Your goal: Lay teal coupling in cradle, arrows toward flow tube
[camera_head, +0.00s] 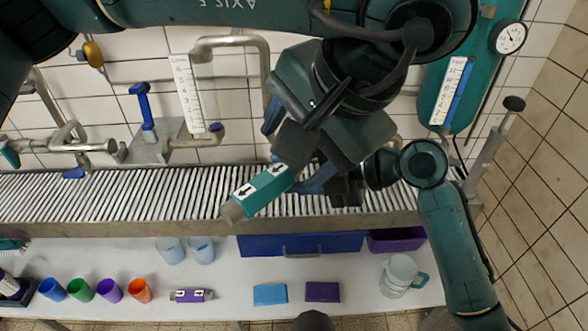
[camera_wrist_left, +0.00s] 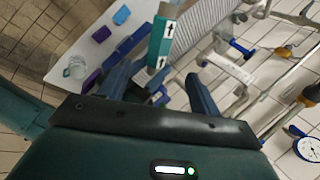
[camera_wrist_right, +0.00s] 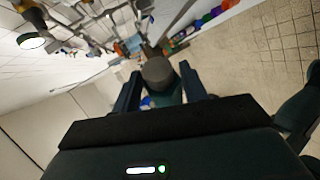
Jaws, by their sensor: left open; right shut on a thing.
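The teal coupling (camera_head: 268,187) has a grey end and white labels with black arrows. It hangs tilted above the slatted grating, arrows pointing toward its lower-left grey end. My right gripper (camera_head: 318,178) is shut on its upper-right part, partly covered by my left gripper. The right wrist view shows a grey round end (camera_wrist_right: 157,72) between the fingers. My left gripper (camera_wrist_left: 158,88) is open; the coupling (camera_wrist_left: 162,45) shows beyond its fingers, apparently not gripped. A grey metal block (camera_head: 160,148) with a blue lever stands among pipes at left; I cannot tell for certain whether it is the cradle.
Pipes and a white scale (camera_head: 187,93) stand behind the grating (camera_head: 60,200). The table below holds several coloured cups (camera_head: 80,289), a purple arrow-marked piece (camera_head: 192,296), blue and purple pads (camera_head: 270,294) and a clear mug (camera_head: 398,272).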

